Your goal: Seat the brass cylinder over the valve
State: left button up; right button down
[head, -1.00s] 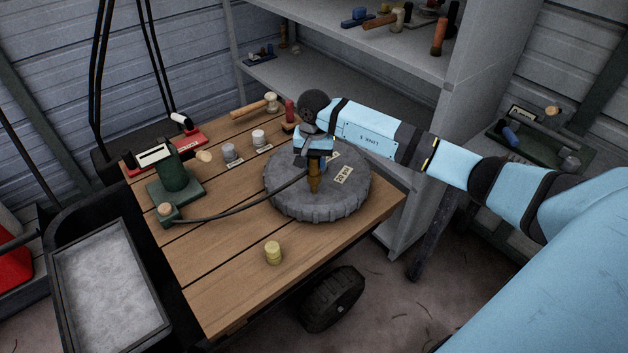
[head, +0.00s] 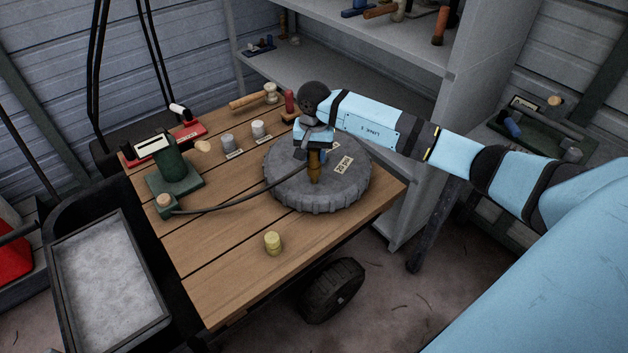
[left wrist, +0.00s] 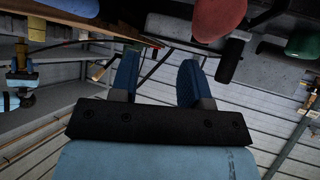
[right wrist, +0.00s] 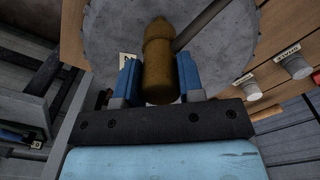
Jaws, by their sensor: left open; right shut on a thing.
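The brass cylinder (head: 314,173) is upright above the middle of the grey wheel (head: 285,187). My right gripper (head: 315,155) is shut on it from the side of the arm. In the right wrist view the brass cylinder (right wrist: 158,50) sits between the two blue fingers, with the dark hose (right wrist: 205,22) running up to its side or behind it. I cannot see the valve; the cylinder and gripper cover that spot. I cannot tell whether the cylinder touches the wheel. My left gripper (left wrist: 157,75) is open and empty, away from the table.
The hose runs to a green pump unit (head: 175,178) on the left of the wooden table (head: 225,285). A yellow-green cap (head: 272,243) stands near the front edge. Small grey pots (head: 229,145) stand behind the wheel. A grey tray (head: 105,280) is at left, a shelf (head: 330,85) behind.

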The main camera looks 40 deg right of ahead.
aim_at(314, 162)
pick_arm(q)
jog(key=shift+a+f+b, duration=0.2)
jog(key=shift+f+b, duration=0.15)
jog(key=shift+f, duration=0.05)
pick_arm(e)
jog(key=shift+f, duration=0.35)
pick_arm(q)
jog(key=shift+d+f, duration=0.2)
jog(key=shift+d, duration=0.05)
pick_arm(e)
jog(key=shift+f, duration=0.3)
pick_arm(q)
jog(key=shift+a+f+b, duration=0.15)
jog(key=shift+f+b, duration=0.05)
jog(key=shift+b, duration=0.45)
pick_arm(e)
jog(key=shift+f, duration=0.5)
pick_arm(q)
jog(key=shift+f+b, duration=0.1)
jog(key=shift+b, duration=0.35)
pick_arm(e)
jog(key=shift+f, duration=0.5)
jog(key=c, duration=0.7)
grip_release()
jog(key=shift+o, duration=0.2)
pick_arm(q)
jog(key=shift+w, duration=0.1)
